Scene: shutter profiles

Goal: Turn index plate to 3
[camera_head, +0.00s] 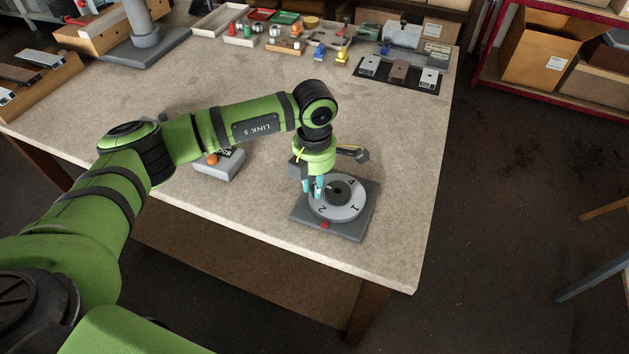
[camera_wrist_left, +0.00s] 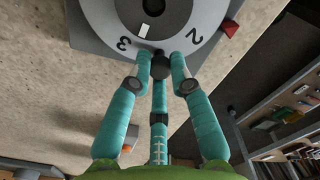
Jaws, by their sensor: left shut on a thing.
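The index plate (camera_head: 351,209) is a light grey disc with dark numerals and a dark hub, on a square grey base (camera_head: 357,230) near the table's front right corner. A red pointer (camera_head: 324,225) sits on the base's near edge, closest to the numeral 2; it also shows in the wrist view (camera_wrist_left: 230,29). My left gripper (camera_head: 313,190) reaches down at the plate's left rim. In the wrist view its teal fingers (camera_wrist_left: 160,62) are shut on a small black peg (camera_wrist_left: 160,68) at the rim, between numerals 3 and 2. The peg is partly hidden.
A grey box with an orange button (camera_head: 220,165) stands left of the plate, below my arm. A black mat (camera_head: 398,75) with several blocks and trays of small parts (camera_head: 240,25) lie at the back. The table middle is clear.

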